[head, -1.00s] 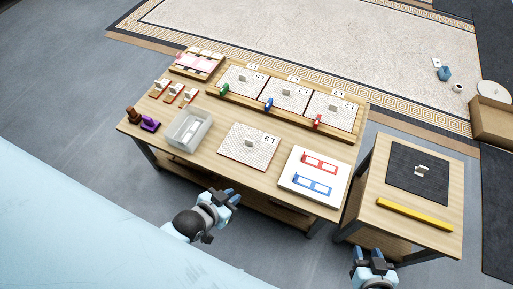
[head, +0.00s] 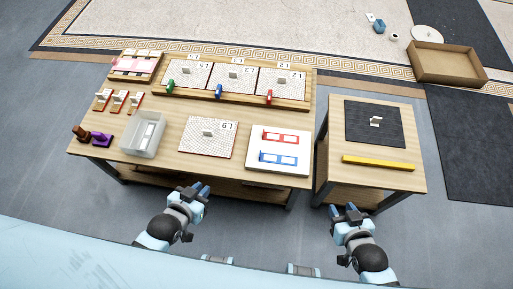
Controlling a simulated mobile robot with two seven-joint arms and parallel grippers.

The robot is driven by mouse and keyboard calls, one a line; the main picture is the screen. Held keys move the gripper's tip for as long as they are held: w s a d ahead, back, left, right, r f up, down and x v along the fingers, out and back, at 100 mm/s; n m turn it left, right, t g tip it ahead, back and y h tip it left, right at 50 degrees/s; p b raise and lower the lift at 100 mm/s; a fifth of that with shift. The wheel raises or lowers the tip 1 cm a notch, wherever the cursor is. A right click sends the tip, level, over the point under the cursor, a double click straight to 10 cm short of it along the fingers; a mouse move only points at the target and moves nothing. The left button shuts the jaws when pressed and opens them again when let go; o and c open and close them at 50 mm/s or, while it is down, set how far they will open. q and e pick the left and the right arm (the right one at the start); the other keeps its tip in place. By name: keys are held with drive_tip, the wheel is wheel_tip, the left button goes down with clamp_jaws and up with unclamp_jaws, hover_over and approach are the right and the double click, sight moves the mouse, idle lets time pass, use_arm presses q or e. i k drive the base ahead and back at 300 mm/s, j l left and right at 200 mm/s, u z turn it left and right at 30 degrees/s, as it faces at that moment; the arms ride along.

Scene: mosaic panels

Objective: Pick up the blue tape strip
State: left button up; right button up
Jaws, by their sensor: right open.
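The blue tape strip (head: 278,158) is a flat blue-edged strip with white windows. It lies on the white board (head: 259,169) at the right end of the long table, below a similar red strip (head: 281,137). My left gripper (head: 197,188) is in front of the table's front edge, left of the white board, with its fingers apart and nothing seen between them. My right gripper (head: 343,212) is open and empty in front of the small side table, right of and nearer than the strip. Neither gripper touches the strip.
The long table (head: 170,152) also holds a mosaic panel (head: 208,137), a translucent bin (head: 144,134), stamps (head: 100,138) and a rack of panels (head: 235,77). A gap separates it from the side table (head: 377,178), which holds a dark mat (head: 390,125) and yellow bar (head: 378,163).

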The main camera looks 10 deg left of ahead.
sight(264, 156)
drive_tip(key=i+j, duration=0.1)
drive_tip(key=j, duration=0.35)
drive_tip(key=i+j+z, duration=0.15)
drive_tip(key=j, duration=0.35)
drive_tip(key=i+j, duration=0.1)
drive_tip(key=j, duration=0.35)
drive_tip(key=i+j+z, duration=0.1)
drive_tip(key=j, duration=0.4)
